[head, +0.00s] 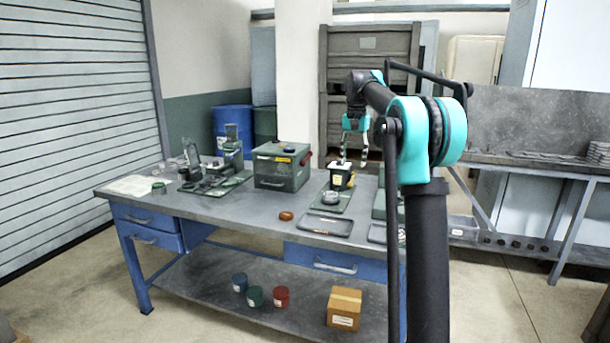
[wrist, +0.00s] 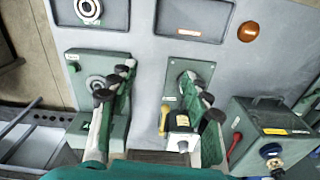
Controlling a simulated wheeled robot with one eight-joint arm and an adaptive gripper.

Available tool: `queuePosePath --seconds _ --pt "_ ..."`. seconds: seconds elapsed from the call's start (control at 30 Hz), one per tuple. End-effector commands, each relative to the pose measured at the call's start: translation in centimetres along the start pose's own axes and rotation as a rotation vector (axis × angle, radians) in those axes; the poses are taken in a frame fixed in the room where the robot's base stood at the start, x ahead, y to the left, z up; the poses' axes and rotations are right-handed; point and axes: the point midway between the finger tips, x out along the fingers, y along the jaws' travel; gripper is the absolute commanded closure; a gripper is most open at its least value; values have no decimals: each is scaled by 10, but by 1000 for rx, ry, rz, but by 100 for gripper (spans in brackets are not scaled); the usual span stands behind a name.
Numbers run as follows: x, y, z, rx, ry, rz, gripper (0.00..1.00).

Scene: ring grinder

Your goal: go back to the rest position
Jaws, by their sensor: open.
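My gripper (head: 354,164) hangs from my raised arm with its fingers pointing down, open and empty. In the head view it appears just above and behind a small green-based machine (head: 341,178) with a black and yellow top. In the wrist view the open fingers (wrist: 157,78) spread apart over the bench. The same machine (wrist: 181,122) shows there between them, near the right finger, which hides part of its base plate. Nothing is between the fingertips.
The workbench (head: 240,215) holds a green box (head: 282,166) with a red handle, a shallow tray (head: 326,225), a brown oval piece (head: 286,216) and green equipment (head: 232,150) on the left. My arm hides part of the bench's right end. A cardboard box (head: 344,307) stands on the lower shelf.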

Motion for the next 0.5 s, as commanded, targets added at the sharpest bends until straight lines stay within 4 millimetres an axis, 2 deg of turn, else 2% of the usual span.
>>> queuePosePath --seconds 0.27,0.37,0.5 --pt "33 22 35 -64 43 -21 51" --pt "55 37 60 -102 70 -31 51" --pt "95 63 106 -165 115 -47 51"
